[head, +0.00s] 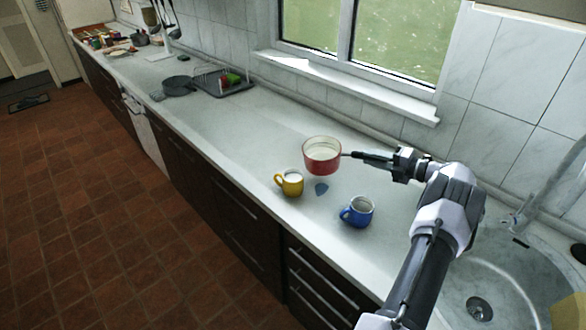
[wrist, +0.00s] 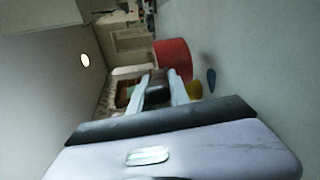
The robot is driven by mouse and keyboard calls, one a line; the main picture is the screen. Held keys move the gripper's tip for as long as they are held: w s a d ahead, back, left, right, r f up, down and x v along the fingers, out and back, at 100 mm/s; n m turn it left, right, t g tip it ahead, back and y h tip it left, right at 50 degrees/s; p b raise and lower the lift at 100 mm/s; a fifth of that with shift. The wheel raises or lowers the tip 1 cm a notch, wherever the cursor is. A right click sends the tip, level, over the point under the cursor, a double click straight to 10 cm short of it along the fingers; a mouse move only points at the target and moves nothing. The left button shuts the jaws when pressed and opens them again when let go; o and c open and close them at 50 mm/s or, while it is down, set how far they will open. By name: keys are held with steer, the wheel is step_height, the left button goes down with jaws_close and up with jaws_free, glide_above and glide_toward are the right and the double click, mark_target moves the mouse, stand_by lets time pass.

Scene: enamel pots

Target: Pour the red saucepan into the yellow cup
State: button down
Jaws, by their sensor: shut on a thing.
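The red saucepan (head: 322,158) has a pale inside and a dark handle. My gripper (head: 360,155) is shut on its handle and holds it up, roughly level, above the counter behind the yellow cup. In the wrist view the red saucepan (wrist: 173,60) is beyond my gripper's fingers (wrist: 158,88). The yellow cup (head: 290,183) stands upright on the counter, in front and to the left of the saucepan, its handle to the left. A small part of the yellow cup (wrist: 194,89) also shows in the wrist view. How full the saucepan is, I cannot tell.
A blue cup (head: 358,211) stands to the right of the yellow cup. The sink (head: 490,290) is at the right and the window wall behind.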

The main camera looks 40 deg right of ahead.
steer(key=a+r+n+h+p, duration=0.1)
steer(key=a+r+n+p, duration=0.1)
steer(key=a+r+p, duration=0.2)
steer(key=p, duration=0.3)
steer(key=shift+w+r+n+g, duration=0.2)
steer(key=shift+r+n+g, duration=0.1)
steer(key=shift+a+r+p, duration=0.1)
steer(key=shift+p, duration=0.25)
steer(key=shift+a+r, duration=0.15)
steer(key=shift+r+p, duration=0.15)
steer(key=shift+p, duration=0.25)
steer(key=shift+a+r, duration=0.15)
steer(key=shift+a, duration=0.05)
steer(key=shift+r+p, duration=0.15)
steer(key=shift+p, duration=0.15)
